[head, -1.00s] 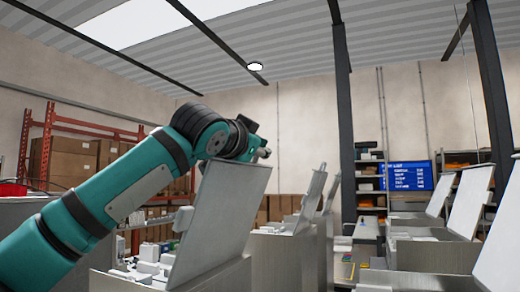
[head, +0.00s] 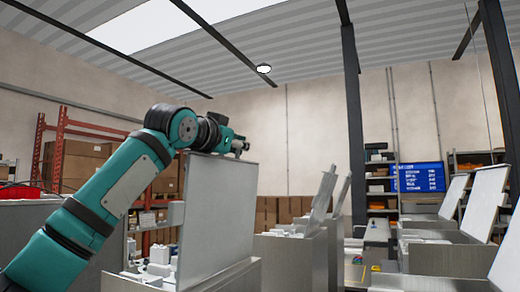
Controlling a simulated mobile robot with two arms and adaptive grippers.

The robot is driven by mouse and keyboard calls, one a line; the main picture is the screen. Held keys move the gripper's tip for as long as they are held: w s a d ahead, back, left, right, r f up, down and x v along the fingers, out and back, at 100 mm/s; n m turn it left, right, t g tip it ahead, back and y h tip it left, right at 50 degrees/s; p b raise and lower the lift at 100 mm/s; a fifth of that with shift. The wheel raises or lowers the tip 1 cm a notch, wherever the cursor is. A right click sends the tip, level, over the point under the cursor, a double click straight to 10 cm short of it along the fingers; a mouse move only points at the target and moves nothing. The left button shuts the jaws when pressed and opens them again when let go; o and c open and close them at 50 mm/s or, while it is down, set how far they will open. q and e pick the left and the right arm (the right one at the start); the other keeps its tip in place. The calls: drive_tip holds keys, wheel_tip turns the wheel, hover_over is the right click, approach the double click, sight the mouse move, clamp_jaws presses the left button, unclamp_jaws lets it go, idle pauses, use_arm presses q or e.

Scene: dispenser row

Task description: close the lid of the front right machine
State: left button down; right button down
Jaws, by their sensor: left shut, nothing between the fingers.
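The nearest machine in the left row has a raised grey lid (head: 217,222) that stands almost upright. Its metal body (head: 225,277) shows below, and its open top holds several white parts at the left. My left gripper (head: 240,147) is shut and empty at the upper edge of this lid, near its right corner. I cannot tell whether it touches the lid. In the right row, the nearest machine has a raised lid (head: 507,262), cut off by the right picture edge. My right gripper is not in view.
More machines with raised lids (head: 322,192) stand behind in the left row. The right row holds further open lids (head: 454,196). An aisle lies between the rows, with a dark post (head: 354,130), shelves and a blue screen (head: 420,177) behind.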

use_arm(q)
drive_tip(key=w+a+n, duration=0.3)
drive_tip(key=a, duration=0.5)
drive_tip(key=shift+w+a+f+n, duration=0.15)
drive_tip(key=shift+w+f+n, duration=0.1)
drive_tip(key=shift+f+n, duration=0.15)
drive_tip(key=c, duration=1.4)
unclamp_jaws()
drive_tip(key=shift+s+r, duration=0.1)
drive_tip(key=v, duration=1.2)
